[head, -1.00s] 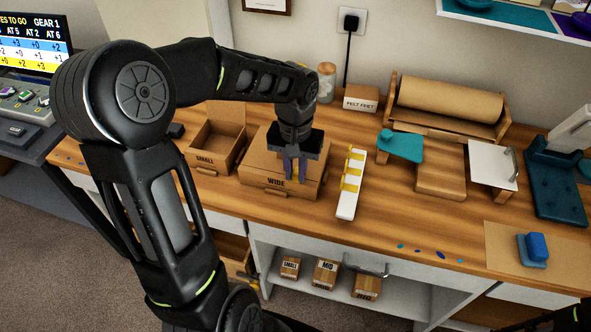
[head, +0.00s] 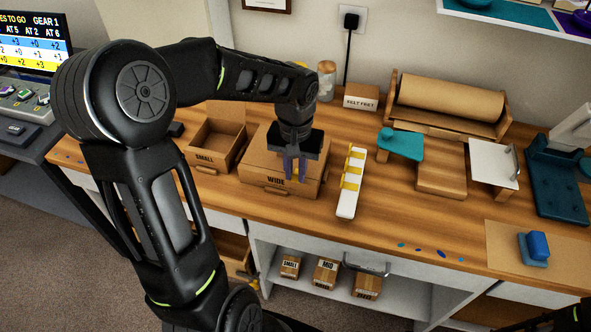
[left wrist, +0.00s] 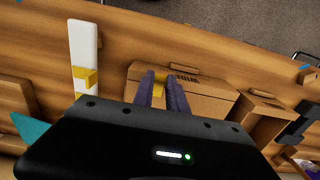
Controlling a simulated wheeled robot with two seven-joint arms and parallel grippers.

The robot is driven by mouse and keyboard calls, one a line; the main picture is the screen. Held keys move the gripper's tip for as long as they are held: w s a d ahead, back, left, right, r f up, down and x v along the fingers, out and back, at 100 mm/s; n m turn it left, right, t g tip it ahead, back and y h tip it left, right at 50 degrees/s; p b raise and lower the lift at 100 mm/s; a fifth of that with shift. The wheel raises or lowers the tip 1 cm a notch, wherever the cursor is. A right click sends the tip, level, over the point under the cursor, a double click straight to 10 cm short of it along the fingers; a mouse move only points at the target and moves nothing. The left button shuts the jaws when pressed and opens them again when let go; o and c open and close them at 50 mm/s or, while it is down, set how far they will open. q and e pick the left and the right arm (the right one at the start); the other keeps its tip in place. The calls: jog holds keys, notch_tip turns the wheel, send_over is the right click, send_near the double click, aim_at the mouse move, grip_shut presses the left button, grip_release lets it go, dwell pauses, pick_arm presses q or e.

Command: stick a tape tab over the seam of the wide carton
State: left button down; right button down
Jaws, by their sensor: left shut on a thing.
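The wide carton (head: 262,178) stands closed on the bench, with WIDE printed on its front. It also shows in the left wrist view (left wrist: 205,98), partly behind my gripper. My left gripper (head: 295,179) points down over the right part of the carton's top. Its purple fingers are shut on a small yellow tape tab (left wrist: 159,90), seen between them in the left wrist view. I cannot tell whether the tab touches the carton. A white strip (head: 346,208) with several yellow tabs lies just right of the carton. My right gripper is not in view.
An open small carton (head: 203,155) stands left of the wide one. A teal stand (head: 402,145), a brown paper roll (head: 450,102) and a felt feet box (head: 361,98) are to the right and behind. Bare bench lies in front of the strip.

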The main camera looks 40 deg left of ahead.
pick_arm(q)
jog(key=c, duration=1.3)
grip_release()
jog(key=shift+o, duration=0.2)
jog(key=shift+r, duration=0.15)
jog(key=shift+r+p, duration=2.95)
jog(key=shift+r, duration=0.9)
